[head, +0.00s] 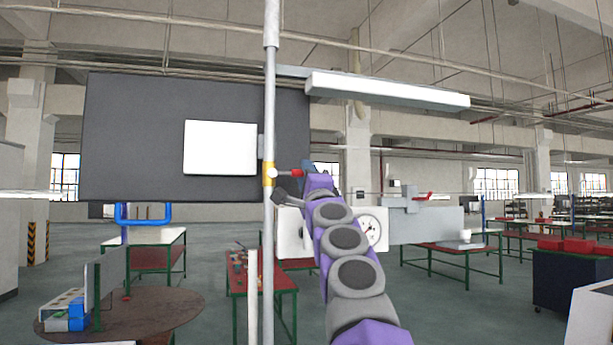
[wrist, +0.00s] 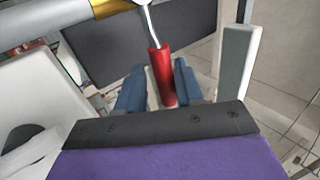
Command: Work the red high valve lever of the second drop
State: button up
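The red valve lever (head: 291,173) sticks out to the right from a brass-coloured fitting (head: 268,174) on a grey vertical pipe (head: 269,100). In the wrist view the red handle (wrist: 161,72) lies between the two blue fingers of my gripper (wrist: 160,88), on a bent metal stem from the pipe. The fingers stand apart on either side of the handle, with a small gap at the left finger; the handle's end is close to the right finger. In the head view my gripper (head: 312,178) is at the lever's right end, its fingers partly hidden by my arm.
A dark panel (head: 130,130) with a white plate (head: 220,148) stands behind the pipe. A pressure gauge (head: 372,229) shows behind my arm. Another red lever (head: 424,196) is on equipment at the right. A long white lamp (head: 390,90) hangs above.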

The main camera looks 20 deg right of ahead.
jog(key=shift+o, duration=0.6)
jog(key=shift+s, duration=0.2)
jog(key=b+v, duration=1)
jog(key=v, duration=0.7)
jog(key=shift+w+f, duration=0.2)
jog(key=shift+f, duration=0.05)
